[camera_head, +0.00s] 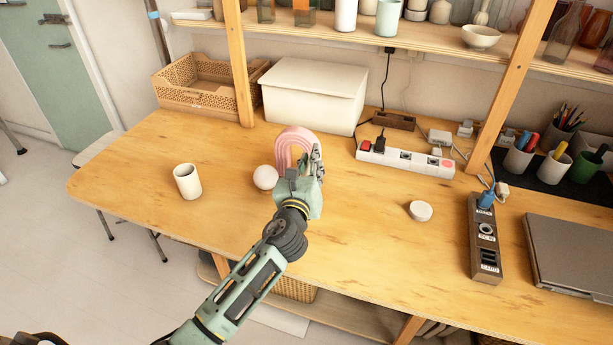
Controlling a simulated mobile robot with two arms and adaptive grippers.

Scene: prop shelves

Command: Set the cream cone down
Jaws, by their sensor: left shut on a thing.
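My left gripper (314,165) is shut over the middle of the wooden table, its arm coming in from the lower left. The cream cone is hidden behind the gripper and its wrist, so its tilt and any contact with the table cannot be told. A pink arch (286,143) stands just behind and left of the gripper. A cream ball (265,177) sits on the table left of the gripper. My right gripper is not in view.
A white cup (187,182) stands left on the table (340,235). A white box (313,95) and a woven basket (203,83) are behind. A power strip (405,160), a white disc (420,211) and a laptop (575,252) are to the right. The front middle is clear.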

